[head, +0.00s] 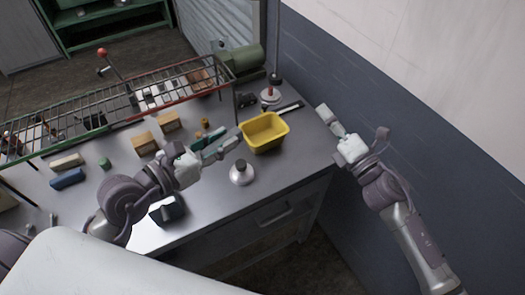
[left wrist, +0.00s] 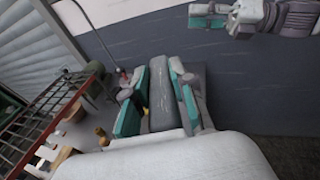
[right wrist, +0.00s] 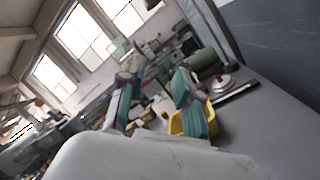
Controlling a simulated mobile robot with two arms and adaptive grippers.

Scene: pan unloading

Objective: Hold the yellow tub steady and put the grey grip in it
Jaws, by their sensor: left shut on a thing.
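The yellow tub (head: 264,132) stands upright on the grey metal bench near its right end. Part of the tub (right wrist: 177,124) also shows behind a finger in the right wrist view. My left gripper (head: 222,143) is just left of the tub, above the bench. It is shut on the grey grip (left wrist: 163,92), a long grey block between its teal pads in the left wrist view. My right gripper (head: 328,115) is in the air to the right of the tub, apart from it. Its fingers (right wrist: 158,108) are spread with nothing between them.
A silver round-based object with a dark knob (head: 242,173) stands in front of the tub. A wire rack (head: 150,95) runs along the back left. A green motor (head: 243,58) is behind. Wooden blocks (head: 145,143) lie to the left. The wall is close on the right.

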